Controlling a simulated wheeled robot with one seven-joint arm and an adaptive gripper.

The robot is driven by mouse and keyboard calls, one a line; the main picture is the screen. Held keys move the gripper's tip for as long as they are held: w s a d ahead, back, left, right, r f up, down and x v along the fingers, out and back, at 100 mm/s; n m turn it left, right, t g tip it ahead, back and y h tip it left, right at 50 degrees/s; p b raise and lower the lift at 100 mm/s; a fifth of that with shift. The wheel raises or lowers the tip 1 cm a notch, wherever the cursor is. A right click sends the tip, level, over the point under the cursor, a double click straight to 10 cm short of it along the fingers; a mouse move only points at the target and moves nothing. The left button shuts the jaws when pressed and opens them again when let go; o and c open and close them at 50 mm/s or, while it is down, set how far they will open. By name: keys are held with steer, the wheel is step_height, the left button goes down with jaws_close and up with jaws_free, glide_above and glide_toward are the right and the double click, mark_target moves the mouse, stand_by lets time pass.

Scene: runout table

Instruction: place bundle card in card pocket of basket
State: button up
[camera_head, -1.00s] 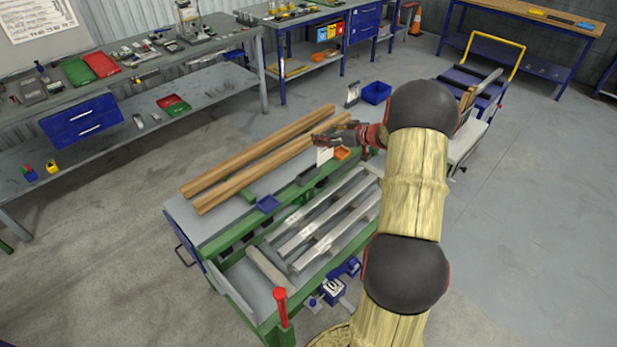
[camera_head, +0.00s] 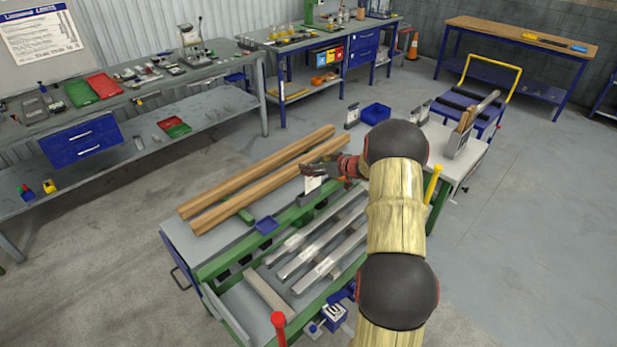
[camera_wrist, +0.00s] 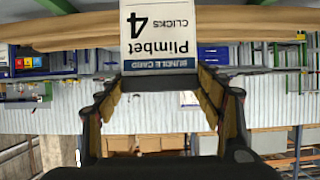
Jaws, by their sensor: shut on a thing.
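My gripper (camera_head: 318,171) is shut on the white bundle card (camera_head: 313,184), which hangs below the fingers over the runout table (camera_head: 183,243). In the wrist view the card (camera_wrist: 158,38) appears upside down, with "Plimbet 4 CLICKS" and a dark blue "BUNDLE CARD" band between the fingertips. A blue open bin (camera_head: 376,112) lies beyond the table's far end, with a small upright pale-faced plate (camera_head: 352,116) to its left. I cannot tell whether this bin is the basket, and I make out no card pocket. The card is well apart from the bin.
Two long wooden beams (camera_head: 250,180) lie along the table's left side, with metal bars (camera_head: 305,250) to the right. A red post (camera_head: 279,325) and a yellow post (camera_head: 432,185) stand up. A cart (camera_head: 460,150) stands at right.

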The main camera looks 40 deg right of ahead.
steer(key=shift+w+a+f, duration=0.25)
steer(key=shift+f, duration=0.05)
steer(key=f, duration=0.1)
steer(key=f+b, duration=0.1)
steer(key=f, duration=0.1)
steer(key=w+a+f, duration=0.1)
steer(key=shift+w+f+b, duration=0.1)
steer(key=shift+f+b, duration=0.3)
steer(key=shift+d+f, duration=0.1)
steer(key=o, duration=1.1)
steer(key=shift+o, duration=0.2)
